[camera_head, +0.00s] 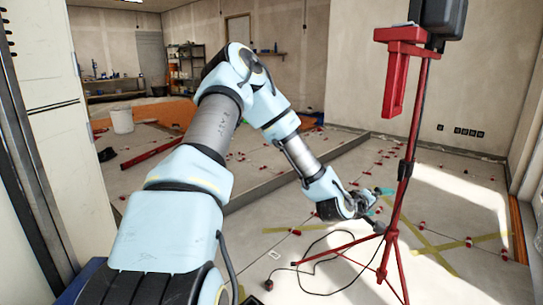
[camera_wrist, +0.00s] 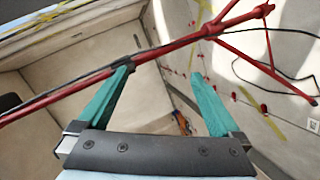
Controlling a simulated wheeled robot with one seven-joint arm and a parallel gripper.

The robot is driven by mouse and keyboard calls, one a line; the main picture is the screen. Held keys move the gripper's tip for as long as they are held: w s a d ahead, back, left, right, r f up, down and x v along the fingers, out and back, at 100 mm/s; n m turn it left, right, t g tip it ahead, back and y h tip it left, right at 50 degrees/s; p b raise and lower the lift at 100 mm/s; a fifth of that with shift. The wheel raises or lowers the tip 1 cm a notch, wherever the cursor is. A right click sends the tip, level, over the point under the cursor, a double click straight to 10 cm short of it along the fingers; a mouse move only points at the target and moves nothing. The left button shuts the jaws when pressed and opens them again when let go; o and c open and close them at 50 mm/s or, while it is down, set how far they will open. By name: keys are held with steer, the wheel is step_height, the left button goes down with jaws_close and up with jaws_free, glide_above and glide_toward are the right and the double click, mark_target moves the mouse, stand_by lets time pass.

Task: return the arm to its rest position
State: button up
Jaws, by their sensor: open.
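My arm (camera_head: 215,125) reaches up, bends at the elbow and comes down toward the tiled floor in the head view. The red tripod (camera_wrist: 70,88) crosses behind the fingers, very near the left fingertip. I cannot tell whether they touch.
The red tripod (camera_head: 408,160) carries a dark lamp head and stands right of my arm. A black cable (camera_head: 325,292) loops on the floor. Small red levelling pieces (camera_head: 468,241) dot the tiles. A white bucket (camera_head: 121,121) stands at the back left. A pale cabinet (camera_head: 60,110) is close on the left.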

steer(key=s+a+r+m+g+y, duration=0.15)
steer(key=s+a+y, duration=0.3)
steer(key=a, duration=1.15)
steer(key=s+a+r+m+g+y, duration=0.1)
steer(key=s+a+m+g+y, duration=0.3)
steer(key=a, duration=1.1)
steer(key=s+a+r+n+g+y, duration=0.1)
steer(key=s+a+r+n+y, duration=0.2)
steer(key=s+a, duration=0.45)
step_height(320, 180, up, 28)
steer(key=a+m+p, duration=0.1)
steer(key=p, duration=2.6)
